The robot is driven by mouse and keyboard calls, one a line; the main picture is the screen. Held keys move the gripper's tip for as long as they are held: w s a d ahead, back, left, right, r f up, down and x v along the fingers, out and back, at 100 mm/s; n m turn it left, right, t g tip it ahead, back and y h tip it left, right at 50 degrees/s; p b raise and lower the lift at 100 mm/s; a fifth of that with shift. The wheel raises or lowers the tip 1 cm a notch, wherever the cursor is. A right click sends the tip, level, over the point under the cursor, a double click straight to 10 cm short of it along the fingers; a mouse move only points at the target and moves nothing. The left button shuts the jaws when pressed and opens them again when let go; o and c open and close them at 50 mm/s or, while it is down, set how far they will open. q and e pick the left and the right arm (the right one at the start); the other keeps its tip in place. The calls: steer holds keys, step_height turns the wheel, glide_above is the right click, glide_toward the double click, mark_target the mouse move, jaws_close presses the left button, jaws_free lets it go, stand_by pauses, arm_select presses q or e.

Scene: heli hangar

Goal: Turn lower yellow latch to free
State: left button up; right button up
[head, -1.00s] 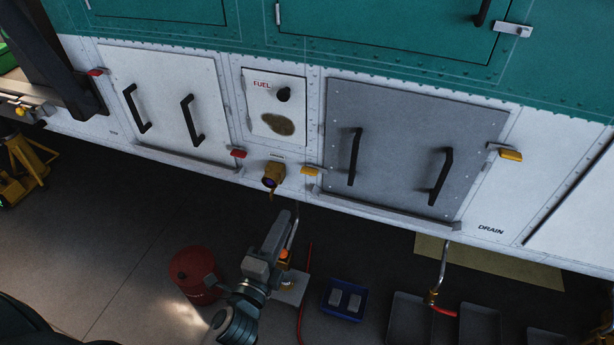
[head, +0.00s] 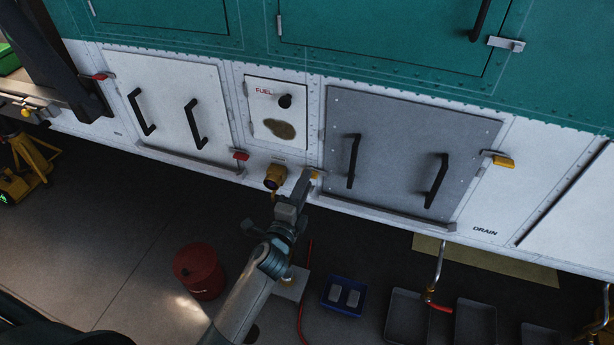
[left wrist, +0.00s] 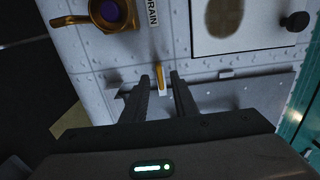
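The lower yellow latch (head: 315,175) is on the white hull at the lower left corner of the grey panel (head: 400,150). My left gripper (head: 306,178) is right at it and hides part of it in the head view. In the left wrist view, the yellow latch (left wrist: 160,77) shows between and just beyond the tips of the two open fingers (left wrist: 161,82). I cannot tell whether either finger touches it. Another yellow latch (head: 503,162) is at the right side of the grey panel. My right gripper is not in view.
A yellow drain fitting (head: 275,177) juts out just left of my left gripper. A ledge (head: 385,212) runs under the grey panel. A red bucket (head: 198,270), a blue tray (head: 343,297) and grey trays (head: 408,317) stand on the floor below.

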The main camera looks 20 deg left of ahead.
arm_select(q)
steer(key=shift+w, duration=1)
steer(key=shift+c, duration=0.6)
jaws_close()
